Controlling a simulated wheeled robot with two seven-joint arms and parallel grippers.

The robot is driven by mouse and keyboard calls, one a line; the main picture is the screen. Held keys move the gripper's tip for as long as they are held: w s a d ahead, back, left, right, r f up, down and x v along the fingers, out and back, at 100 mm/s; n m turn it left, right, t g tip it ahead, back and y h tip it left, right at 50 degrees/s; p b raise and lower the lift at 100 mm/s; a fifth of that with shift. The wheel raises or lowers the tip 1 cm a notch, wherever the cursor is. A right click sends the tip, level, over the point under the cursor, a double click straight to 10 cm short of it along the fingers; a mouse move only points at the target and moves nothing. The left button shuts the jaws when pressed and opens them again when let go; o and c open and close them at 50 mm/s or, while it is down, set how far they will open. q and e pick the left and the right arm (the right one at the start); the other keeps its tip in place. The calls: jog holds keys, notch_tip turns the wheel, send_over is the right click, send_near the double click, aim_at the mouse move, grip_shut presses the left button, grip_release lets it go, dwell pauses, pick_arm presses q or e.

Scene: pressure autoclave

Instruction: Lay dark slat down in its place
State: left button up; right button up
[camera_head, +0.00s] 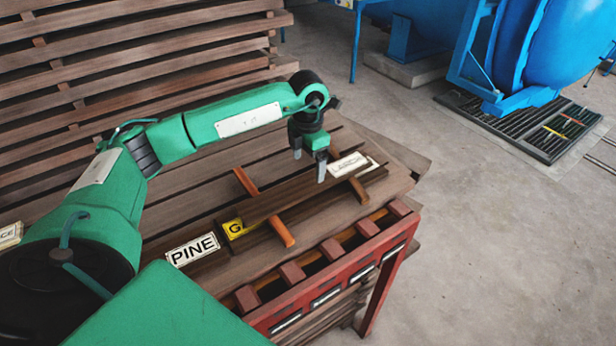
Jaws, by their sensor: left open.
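The dark slat (285,197) lies flat across the slatted wooden top, over two orange-brown cross sticks (279,232). A white PINE label (193,250) and a yellow label with a G (235,228) are by its near left end. A white LARCH label (349,165) is by its far right end. My left gripper (309,163) points down just above the slat's far right part. Its fingers are apart, with nothing seen held between them. Whether the fingertips touch the slat cannot be told. My right gripper is not in view.
A red rack (375,270) with several wooden blocks and slots runs along the near edge. Stacked boards (130,70) fill the back left. A blue vessel (565,50) stands at the back right, near a dark floor grate (540,130). The concrete floor at right is clear.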

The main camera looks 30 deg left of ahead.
aim_at(309, 183)
pick_arm(q)
notch_tip(309, 183, up, 7)
jog(key=b, duration=0.1)
jog(key=shift+r+b, duration=0.2)
jog(key=shift+b, duration=0.2)
